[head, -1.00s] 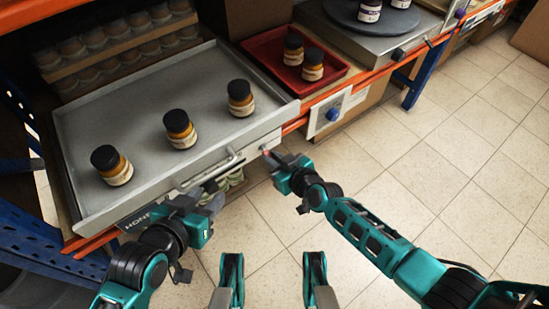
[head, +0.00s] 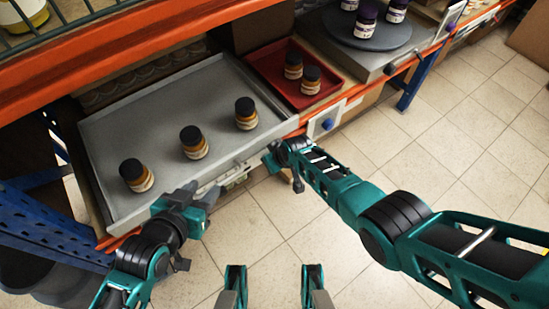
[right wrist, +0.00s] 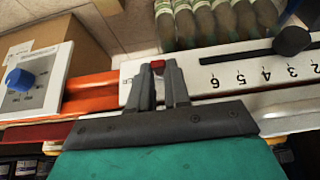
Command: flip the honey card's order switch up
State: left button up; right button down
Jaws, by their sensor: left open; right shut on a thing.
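The honey card (right wrist: 225,72) is a pale strip with a row of numbers on the front of the grey drawer tray (head: 110,150); it also shows in the head view (head: 228,178). A small red tip (right wrist: 158,65), which looks like the order switch, sits at the card's end, between my right fingertips. My right gripper (right wrist: 161,82) is shut on it; in the head view the gripper (head: 270,158) is at the tray's right front. The fingers hide most of the switch, so I cannot tell if it is up. My left gripper (head: 200,197) is open and empty near the tray front.
Amber jars with black lids (head: 195,143) stand on the tray. A red tray (head: 275,62) with two similar jars lies behind right. A blue knob (head: 327,124) on a white plate is right of my right gripper. The tiled floor (head: 440,140) is clear.

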pick_arm(q)
jog(key=shift+f+b, duration=0.35)
jog(key=shift+f, duration=0.05)
pick_arm(e)
jog(key=shift+w+a+r+g+h, duration=0.25)
jog(key=shift+g+h, duration=0.25)
jog(key=shift+g, duration=0.3)
jog(key=c, duration=1.1)
grip_release()
jog(key=shift+s+d+r+p, duration=0.1)
jog(key=shift+d+r+p, duration=0.05)
jog(key=shift+r+p, duration=0.45)
pick_arm(q)
notch_tip(320, 180, up, 6)
jog(key=s+a+y+p, duration=0.1)
jog(key=a+p, duration=0.2)
jog(key=p, duration=0.6)
jog(key=shift+s, duration=0.35)
pick_arm(e)
jog(key=v, duration=1.1)
jog(key=shift+s+r, duration=0.2)
jog(key=shift+r, duration=0.15)
